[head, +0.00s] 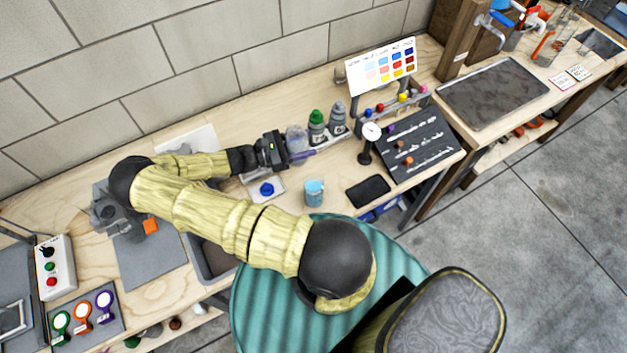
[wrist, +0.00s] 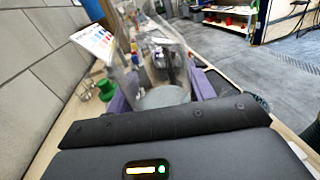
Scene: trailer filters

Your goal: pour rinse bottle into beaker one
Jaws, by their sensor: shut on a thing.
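My gripper (head: 298,153) reaches right from the arm over the back of the bench, its purple fingers around a clear, pale bottle (head: 297,138). In the wrist view the clear bottle (wrist: 160,75) stands between the two purple fingers, with a pale grey round area at its near end. The bottle looks roughly upright; its contents are hard to make out. A light blue cup-like beaker (head: 314,192) stands on the bench in front and slightly right of my gripper, apart from it. I cannot read any label on it.
A green-capped bottle (head: 316,126) and a grey-capped bottle (head: 338,118) stand just right of the held bottle. A blue knob on a white plate (head: 267,189) lies left of the beaker.

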